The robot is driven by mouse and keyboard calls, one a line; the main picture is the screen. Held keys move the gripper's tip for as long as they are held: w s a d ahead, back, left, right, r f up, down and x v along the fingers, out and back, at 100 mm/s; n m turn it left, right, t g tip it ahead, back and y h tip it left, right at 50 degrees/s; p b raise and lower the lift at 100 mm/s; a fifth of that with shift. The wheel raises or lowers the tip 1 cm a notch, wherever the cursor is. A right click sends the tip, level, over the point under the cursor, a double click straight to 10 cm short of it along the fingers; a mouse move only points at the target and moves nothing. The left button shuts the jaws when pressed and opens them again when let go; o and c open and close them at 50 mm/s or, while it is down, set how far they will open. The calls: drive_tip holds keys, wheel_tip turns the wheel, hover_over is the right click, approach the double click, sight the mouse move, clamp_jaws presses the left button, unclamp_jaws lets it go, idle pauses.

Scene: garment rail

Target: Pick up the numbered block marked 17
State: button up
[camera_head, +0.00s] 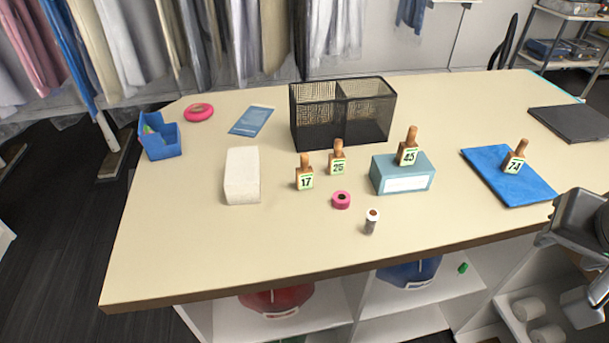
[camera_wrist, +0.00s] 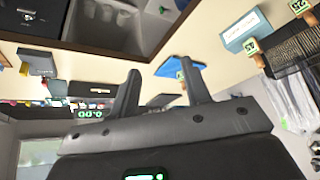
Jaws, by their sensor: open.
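The block marked 17 (camera_head: 305,182) stands upright on the table in the head view, with a brown wooden knob above a pale green label. It is right of a white block and left of the block marked 26 (camera_head: 337,166). I cannot make out the 17 in the wrist view. My gripper shows in the wrist view (camera_wrist: 159,66) with its two dark fingers apart and nothing between them. In the head view, part of my arm is at the right edge, beyond the table's front right side and far from the block marked 17.
A white block (camera_head: 242,175), a pink roll (camera_head: 341,200) and a small capped cylinder (camera_head: 371,224) surround it. A black mesh basket (camera_head: 340,131) stands behind. A teal box (camera_head: 402,180) bears another numbered block. A blue cloth (camera_head: 490,167) bears one too. The front left table is clear.

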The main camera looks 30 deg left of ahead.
drive_tip(key=w+a+f+m+y, duration=0.1)
drive_tip(key=w+a+f+m, duration=0.1)
drive_tip(key=w+a+f, duration=0.5)
drive_tip(key=w+a+f+m+y, duration=0.1)
drive_tip(key=w+a+f, duration=0.4)
drive_tip(key=a, duration=0.4)
drive_tip(key=w+a+f+m+y, duration=0.1)
drive_tip(key=a+f+m+y, duration=0.15)
drive_tip(key=a, duration=0.55)
drive_tip(key=w+a+f+m+y, duration=0.1)
drive_tip(key=a+f+m+y, duration=0.15)
drive_tip(key=a, duration=0.55)
drive_tip(key=s+a+r+m+y, duration=0.3)
drive_tip(key=a+r+m+y, duration=0.1)
drive_tip(key=a+m, duration=0.4)
wheel_tip(320, 180, up, 14)
drive_tip(key=m+t+y, duration=0.4)
drive_tip(key=m+t, duration=0.1)
drive_tip(key=m, duration=0.4)
approach(306, 161)
drive_tip(key=shift+w+r, duration=0.1)
drive_tip(key=shift+w, duration=0.35)
drive_tip(key=x, duration=0.5)
drive_tip(key=shift+w+a, duration=0.1)
drive_tip(key=shift+a, duration=0.2)
drive_tip(key=x, duration=0.4)
drive_tip(key=shift+s+a, duration=0.2)
drive_tip(key=shift+s, duration=0.05)
drive_tip(key=shift+w+a, duration=0.35)
drive_tip(key=shift+a, duration=0.05)
